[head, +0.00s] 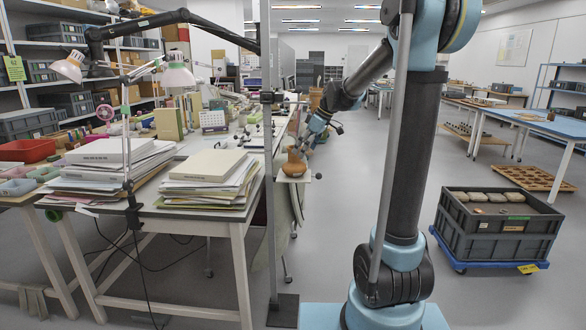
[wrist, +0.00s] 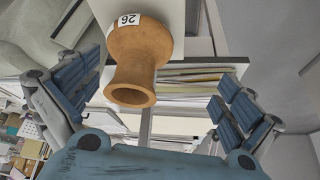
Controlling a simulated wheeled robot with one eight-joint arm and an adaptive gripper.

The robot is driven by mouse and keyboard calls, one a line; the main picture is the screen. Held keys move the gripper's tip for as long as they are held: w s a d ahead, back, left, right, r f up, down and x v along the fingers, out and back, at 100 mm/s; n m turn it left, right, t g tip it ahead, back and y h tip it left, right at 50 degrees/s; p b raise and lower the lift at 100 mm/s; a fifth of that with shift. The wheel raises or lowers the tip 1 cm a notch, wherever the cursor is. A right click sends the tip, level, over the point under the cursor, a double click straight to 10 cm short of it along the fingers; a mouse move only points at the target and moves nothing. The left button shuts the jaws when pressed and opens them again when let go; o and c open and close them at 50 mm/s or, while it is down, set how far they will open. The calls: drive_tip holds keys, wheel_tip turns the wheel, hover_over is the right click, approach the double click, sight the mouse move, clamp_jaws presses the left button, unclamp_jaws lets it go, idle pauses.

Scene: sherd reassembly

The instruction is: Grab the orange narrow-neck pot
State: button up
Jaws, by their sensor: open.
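My gripper (head: 311,139) is just above and to the right of the pot in the head view. In the wrist view my gripper (wrist: 160,100) is open, with its blue padded fingers spread wide on either side and the pot's neck between them, toward the left finger. I see no finger touching the pot.
A thin upright post (head: 268,120) stands just left of the pot. Grey crates (head: 497,225) sit on a blue dolly at right. The floor between is clear.

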sight(290, 162)
drive_tip(key=shift+n, duration=0.7)
drive_tip(key=w+a, duration=0.2)
drive_tip(key=w, duration=0.1)
drive_tip(key=shift+w+a+f, duration=0.15)
drive_tip(key=shift+w+a, duration=0.15)
drive_tip(key=shift+w+a+f+y, duration=0.15)
drive_tip(key=shift+w+a+y, duration=0.15)
drive_tip(key=shift+d+f+x, duration=0.1)
drive_tip(key=shift+d+x, duration=0.1)
drive_tip(key=shift+x, duration=1.6)
drive_tip(key=shift+d+f+x, duration=0.1)
drive_tip(key=shift+d+x, duration=0.05)
drive_tip(key=shift+x, duration=1.6)
drive_tip(key=c, duration=1.4)
